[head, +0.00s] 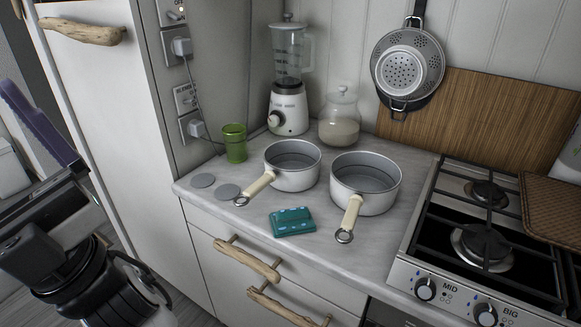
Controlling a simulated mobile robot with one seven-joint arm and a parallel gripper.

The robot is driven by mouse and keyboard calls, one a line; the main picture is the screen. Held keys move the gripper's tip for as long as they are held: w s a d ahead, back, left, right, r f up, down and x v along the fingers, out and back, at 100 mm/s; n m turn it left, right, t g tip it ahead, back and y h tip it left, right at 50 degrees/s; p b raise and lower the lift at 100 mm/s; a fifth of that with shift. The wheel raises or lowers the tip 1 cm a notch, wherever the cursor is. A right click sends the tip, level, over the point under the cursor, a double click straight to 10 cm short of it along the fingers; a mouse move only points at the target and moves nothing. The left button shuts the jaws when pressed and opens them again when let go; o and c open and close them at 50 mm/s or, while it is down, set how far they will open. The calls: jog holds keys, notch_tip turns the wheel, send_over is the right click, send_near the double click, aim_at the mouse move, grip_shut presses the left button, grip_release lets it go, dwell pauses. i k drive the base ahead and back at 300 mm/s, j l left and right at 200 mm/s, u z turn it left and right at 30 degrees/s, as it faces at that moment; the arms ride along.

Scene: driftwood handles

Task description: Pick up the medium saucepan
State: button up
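Two grey-white saucepans with cream handles stand upright on the counter. The left saucepan (292,175) looks slightly smaller, and its handle points to the front left. The right saucepan (366,190) looks larger, and its handle points to the front, close to the counter edge. I cannot tell from their looks alone which one is the medium saucepan. Both look empty. My gripper (45,122) is at the left edge of the view, partly cut off, well away from both pans. Whether its fingers are open or shut does not show.
A green cup (235,143), a blender (288,95) and a glass jar (340,122) stand behind. A gas stove (480,240) is at right. Driftwood handles (247,260) stick out below the counter.

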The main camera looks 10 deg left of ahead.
aim_at(292, 165)
jog(key=i+j+u, duration=0.15)
jog(key=j+u, duration=0.2)
jog(key=i+j+u, duration=0.4)
jog(key=j+u, duration=0.25)
